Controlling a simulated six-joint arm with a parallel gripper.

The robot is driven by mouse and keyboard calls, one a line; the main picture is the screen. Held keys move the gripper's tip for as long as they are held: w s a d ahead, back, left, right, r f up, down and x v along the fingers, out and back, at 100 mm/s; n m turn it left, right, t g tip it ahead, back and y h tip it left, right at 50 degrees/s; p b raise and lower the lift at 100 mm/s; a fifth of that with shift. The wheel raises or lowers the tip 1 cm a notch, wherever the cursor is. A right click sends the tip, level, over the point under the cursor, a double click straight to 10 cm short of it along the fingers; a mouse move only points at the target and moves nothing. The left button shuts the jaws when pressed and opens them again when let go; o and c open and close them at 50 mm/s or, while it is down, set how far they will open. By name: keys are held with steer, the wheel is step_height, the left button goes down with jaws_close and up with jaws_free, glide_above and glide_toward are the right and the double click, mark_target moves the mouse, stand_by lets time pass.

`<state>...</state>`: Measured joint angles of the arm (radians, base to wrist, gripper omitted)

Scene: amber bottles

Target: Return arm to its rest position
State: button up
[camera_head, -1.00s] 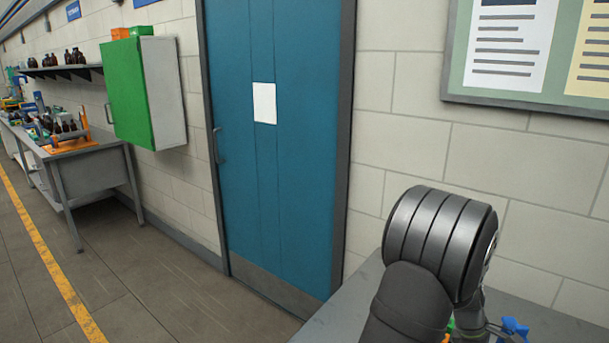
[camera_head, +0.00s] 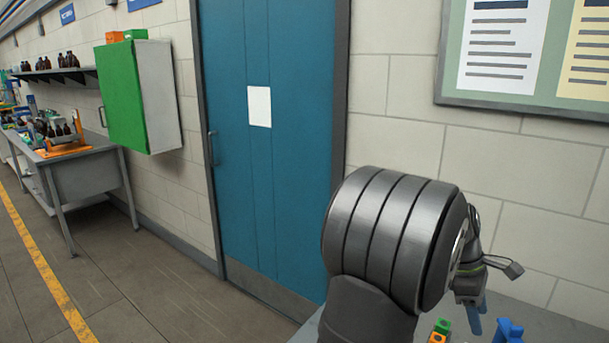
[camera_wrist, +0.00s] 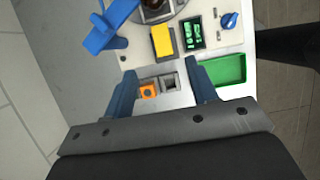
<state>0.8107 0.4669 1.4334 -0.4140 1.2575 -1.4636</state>
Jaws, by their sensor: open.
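My gripper (camera_wrist: 162,90) shows in the wrist view with its two blue fingers apart and nothing between them in its grasp. Beyond the fingers lies a white board or bench top (camera_wrist: 180,62) with several parts on it. In the head view my gripper (camera_head: 476,310) is at the lower right, partly hidden behind my dark arm, above a grey bench (camera_head: 550,318). No bottle is in my gripper.
Under the gripper are an orange block (camera_wrist: 148,91), a yellow block (camera_wrist: 162,41), a green tray (camera_wrist: 228,70) and a blue stand (camera_wrist: 103,35). A wall and blue door (camera_head: 265,190) stand behind.

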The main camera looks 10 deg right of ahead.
steer(key=s+d+r+t+y, duration=0.3)
steer(key=s+d+r, duration=0.2)
steer(key=r, duration=0.2)
steer(key=shift+s+d+r, duration=0.15)
steer(key=shift+d+r, duration=0.05)
steer(key=shift+r, duration=0.2)
steer(key=o, duration=0.5)
steer(key=shift+w+a+f, duration=0.2)
steer(key=shift+f, duration=0.1)
steer(key=shift+c, duration=0.2)
steer(key=o, duration=0.6)
steer(key=f, duration=0.1)
steer(key=w+a+f, duration=0.1)
steer(key=f, duration=0.1)
steer(key=shift+w+a, duration=0.4)
step_height(320, 180, down, 10)
steer(key=shift+r, duration=0.1)
step_height(320, 180, up, 10)
steer(key=shift+r, duration=0.1)
